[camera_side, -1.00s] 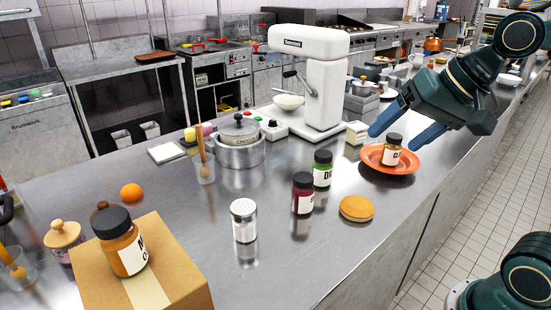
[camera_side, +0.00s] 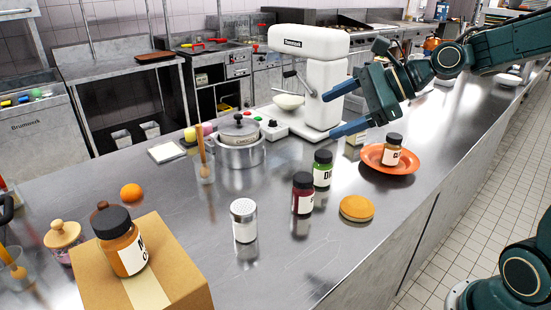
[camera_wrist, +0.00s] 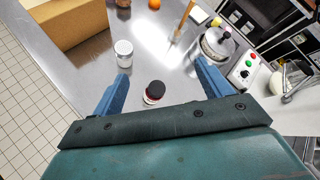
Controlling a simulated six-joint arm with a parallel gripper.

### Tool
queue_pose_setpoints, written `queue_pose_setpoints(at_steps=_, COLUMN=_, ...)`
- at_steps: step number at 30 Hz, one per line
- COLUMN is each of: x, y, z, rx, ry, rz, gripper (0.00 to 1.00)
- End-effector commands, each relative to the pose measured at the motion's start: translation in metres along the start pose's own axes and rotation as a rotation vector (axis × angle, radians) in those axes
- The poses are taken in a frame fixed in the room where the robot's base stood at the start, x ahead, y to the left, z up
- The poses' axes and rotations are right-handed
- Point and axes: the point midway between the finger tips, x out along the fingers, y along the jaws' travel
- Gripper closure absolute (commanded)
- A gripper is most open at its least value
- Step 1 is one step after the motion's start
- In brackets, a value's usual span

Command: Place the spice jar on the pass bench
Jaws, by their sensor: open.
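Several dark-lidded spice jars are in the side view; I cannot tell which one the task means. One with orange-brown contents (camera_side: 125,250) stands on a cardboard box, one similar (camera_side: 392,152) stands on an orange plate, and a dark red jar (camera_side: 303,200) and a green jar (camera_side: 322,175) stand on the steel bench (camera_side: 330,255). My gripper (camera_side: 333,114) is open and empty above the bench, in front of the white mixer. In the wrist view a dark-lidded red jar (camera_wrist: 154,92) shows between the fingers (camera_wrist: 161,74), below them and apart.
The cardboard box (camera_side: 165,270), a metal shaker (camera_side: 243,221), a round orange-tan disc (camera_side: 357,208), an orange (camera_side: 131,192) and a pot (camera_side: 240,157) stand on the bench. The white mixer (camera_side: 322,75) is close behind my gripper. The front middle of the bench is clear.

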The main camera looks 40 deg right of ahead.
Motion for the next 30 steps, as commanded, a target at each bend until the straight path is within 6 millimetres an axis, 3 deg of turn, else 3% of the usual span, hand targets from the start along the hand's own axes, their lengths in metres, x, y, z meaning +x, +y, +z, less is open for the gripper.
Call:
queue_pose_setpoints(at_steps=4, x=0.003, y=-0.011, z=-0.002, rx=0.174, ry=-0.057, rz=-0.015, gripper=0.23)
queue_pose_setpoints(at_steps=18, x=0.005, y=-0.033, z=-0.004, rx=0.506, ry=-0.177, rz=-0.029, gripper=0.23)
queue_pose_setpoints(at_steps=30, x=0.038, y=-0.006, z=-0.047, rx=0.510, ry=-0.175, rz=-0.025, gripper=0.23)
